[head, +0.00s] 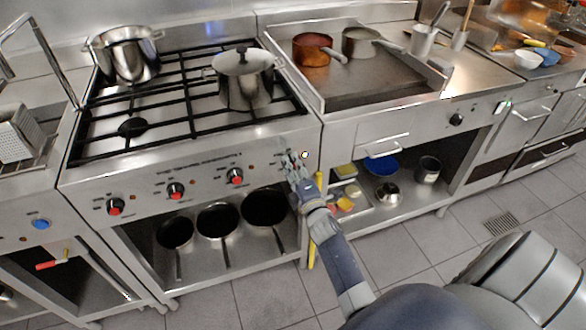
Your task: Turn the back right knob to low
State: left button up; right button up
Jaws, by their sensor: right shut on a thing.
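The stove (190,152) fills the left half of the head view, with a row of knobs on its front panel. Three red-and-black knobs show: a left one (115,206), a middle one (175,190) and one further right (235,176). My right gripper (291,160) is at the right end of this row, against the panel. It is shut on the rightmost knob, which its fingers hide; I cannot read that knob's setting. A small light (304,155) glows just right of the fingers. My left gripper is out of view.
A steel pot (125,55) stands at the back left of the stove, and a lidded pot (243,80) on its right side. A griddle (375,88) with two pans adjoins at right.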

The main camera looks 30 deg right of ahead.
jog(key=o, duration=1.1)
jog(key=shift+c, duration=0.2)
jog(key=v, duration=1.2)
jog(key=shift+a+f, duration=0.1)
